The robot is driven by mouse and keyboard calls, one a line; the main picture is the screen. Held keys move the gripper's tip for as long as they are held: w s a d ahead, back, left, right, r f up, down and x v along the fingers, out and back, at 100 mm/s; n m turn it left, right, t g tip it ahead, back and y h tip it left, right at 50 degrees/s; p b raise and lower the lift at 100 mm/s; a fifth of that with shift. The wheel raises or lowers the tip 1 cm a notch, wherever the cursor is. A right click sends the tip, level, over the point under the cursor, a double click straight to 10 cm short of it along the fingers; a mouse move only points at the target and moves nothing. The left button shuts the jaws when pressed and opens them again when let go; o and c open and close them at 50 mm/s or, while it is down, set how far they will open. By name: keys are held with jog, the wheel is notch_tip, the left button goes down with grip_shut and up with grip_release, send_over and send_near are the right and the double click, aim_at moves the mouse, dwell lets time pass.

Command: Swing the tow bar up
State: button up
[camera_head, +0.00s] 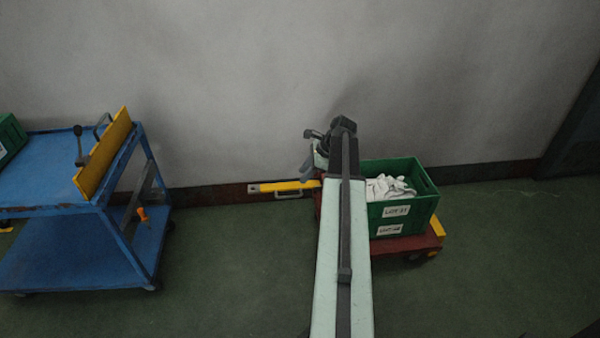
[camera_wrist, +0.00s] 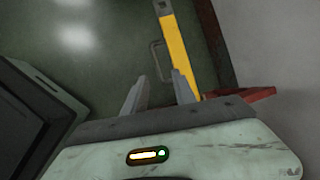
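The yellow tow bar (camera_head: 284,186) sticks out level to the left from the red dolly (camera_head: 395,245), low along the wall. A thin grey loop handle (camera_head: 290,195) is on its near side. In the wrist view the bar (camera_wrist: 179,52) runs up the picture, its loop handle (camera_wrist: 157,61) beside it on the left. My gripper (camera_head: 307,168) is above the bar's dolly end in the head view, partly hidden by my arm. In the wrist view its two fingers (camera_wrist: 158,88) are apart with nothing between them; the handle shows beyond the fingertips, apparently not touched.
A green crate (camera_head: 423,206) with white socks (camera_head: 388,187) stands on the dolly. A blue cart (camera_head: 75,255) with a yellow upright panel (camera_head: 104,155) stands at the left. The wall (camera_head: 240,90) is close behind the bar. The floor (camera_head: 235,260) between cart and dolly is clear.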

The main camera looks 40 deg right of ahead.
jog(key=shift+v, duration=0.85)
jog(key=shift+s+d+f, duration=0.1)
